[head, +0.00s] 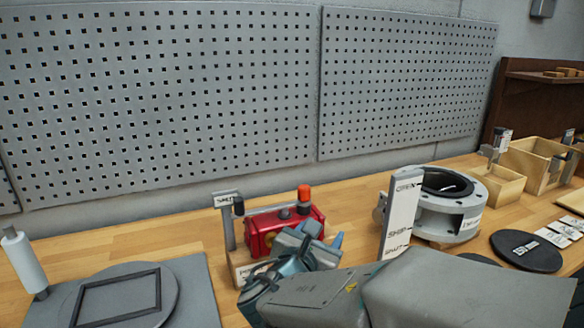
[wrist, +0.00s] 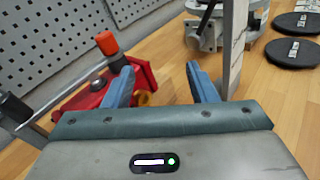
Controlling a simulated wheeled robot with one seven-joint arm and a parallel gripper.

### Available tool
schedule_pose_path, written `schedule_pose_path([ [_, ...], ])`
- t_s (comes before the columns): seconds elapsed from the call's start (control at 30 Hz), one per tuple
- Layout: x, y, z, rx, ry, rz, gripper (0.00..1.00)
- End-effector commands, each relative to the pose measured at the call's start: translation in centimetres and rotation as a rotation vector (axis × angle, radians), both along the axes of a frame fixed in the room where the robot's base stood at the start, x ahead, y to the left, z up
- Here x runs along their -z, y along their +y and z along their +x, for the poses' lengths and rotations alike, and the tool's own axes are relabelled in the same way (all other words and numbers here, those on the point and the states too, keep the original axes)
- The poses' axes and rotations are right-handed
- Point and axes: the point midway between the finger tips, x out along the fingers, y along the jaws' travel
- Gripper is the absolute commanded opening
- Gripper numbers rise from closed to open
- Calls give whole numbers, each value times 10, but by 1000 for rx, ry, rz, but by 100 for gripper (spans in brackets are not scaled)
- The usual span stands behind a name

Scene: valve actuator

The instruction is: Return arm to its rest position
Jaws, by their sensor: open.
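My gripper (wrist: 163,85) is open in the wrist view, its two blue fingers apart with nothing held between them. In the head view my gripper (head: 322,240) is partly hidden by my own arm, which reaches in from the lower right. A red actuator (head: 265,230) with an orange cap stands just beyond the fingers in the head view. In the wrist view the red actuator (wrist: 98,92) lies to the left, partly behind the left finger. I cannot tell whether finger and actuator touch.
A white labelled upright plate (head: 400,215) stands right of my gripper, close to the right finger in the wrist view. A grey valve body (head: 450,215), black discs (head: 526,251) and wooden boxes (head: 533,162) are farther right. A grey plate with a frame (head: 205,295) lies left.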

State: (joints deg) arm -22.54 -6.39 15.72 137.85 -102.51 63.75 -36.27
Motion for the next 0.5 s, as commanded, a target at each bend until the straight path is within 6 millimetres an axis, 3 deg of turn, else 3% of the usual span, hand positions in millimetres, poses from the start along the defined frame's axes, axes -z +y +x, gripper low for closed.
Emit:
schedule_pose_path([
  [0.03,0,-20,-5,73,11,72,52],
  [0.2,17,-76,-31,328,37,350,52],
  [0.33,31,-106,-57,524,36,567,52],
  [0.5,49,-130,-92,777,8,858,52],
])
